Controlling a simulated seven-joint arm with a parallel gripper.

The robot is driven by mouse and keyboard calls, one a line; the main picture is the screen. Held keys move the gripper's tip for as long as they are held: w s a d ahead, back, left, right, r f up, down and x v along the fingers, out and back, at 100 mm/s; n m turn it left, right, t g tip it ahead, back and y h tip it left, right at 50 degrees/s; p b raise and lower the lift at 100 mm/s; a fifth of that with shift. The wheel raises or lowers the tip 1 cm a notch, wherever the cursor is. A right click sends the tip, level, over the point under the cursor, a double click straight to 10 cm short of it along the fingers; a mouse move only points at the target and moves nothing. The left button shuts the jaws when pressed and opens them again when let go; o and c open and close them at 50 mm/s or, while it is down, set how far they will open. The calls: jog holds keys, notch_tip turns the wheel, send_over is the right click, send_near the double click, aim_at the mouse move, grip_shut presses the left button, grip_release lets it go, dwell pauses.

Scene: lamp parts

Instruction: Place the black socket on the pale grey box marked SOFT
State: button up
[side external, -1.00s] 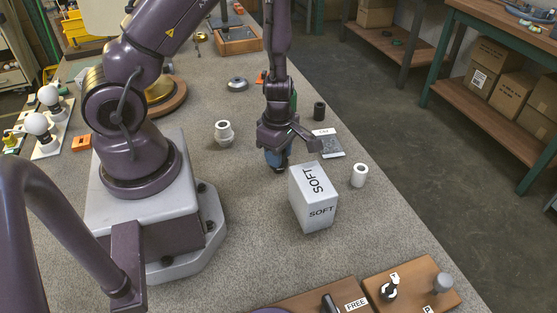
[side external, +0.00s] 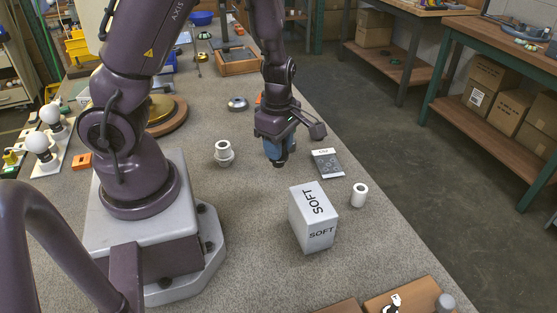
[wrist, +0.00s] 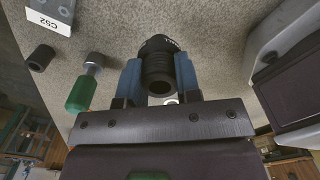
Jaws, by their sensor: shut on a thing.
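My gripper (side external: 278,158) has blue fingers and is over the bench, behind and left of the pale grey box marked SOFT (side external: 313,220). In the wrist view my gripper (wrist: 158,72) is shut on the black socket (wrist: 158,68), a ribbed dark cylinder between the fingers. The box stands upright on the bench with a bare top, apart from the gripper. In the side view the socket is mostly hidden by the fingers.
A white ring-shaped part (side external: 358,195) stands right of the box, and a white socket (side external: 223,153) stands left. A grey plate with a white label (side external: 327,163) lies behind the box. The wrist view shows another black cylinder (wrist: 40,58) and a green-handled part (wrist: 84,92).

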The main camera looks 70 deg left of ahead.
jog(key=w+d+r+m, duration=0.2)
jog(key=d+r+m, duration=0.7)
jog(key=d, duration=0.5)
jog(key=n, duration=0.2)
send_over(313, 201)
jog(key=shift+f, duration=3.5)
jog(key=shift+f, duration=0.1)
jog(key=o, duration=0.9)
jog(key=shift+o, duration=0.2)
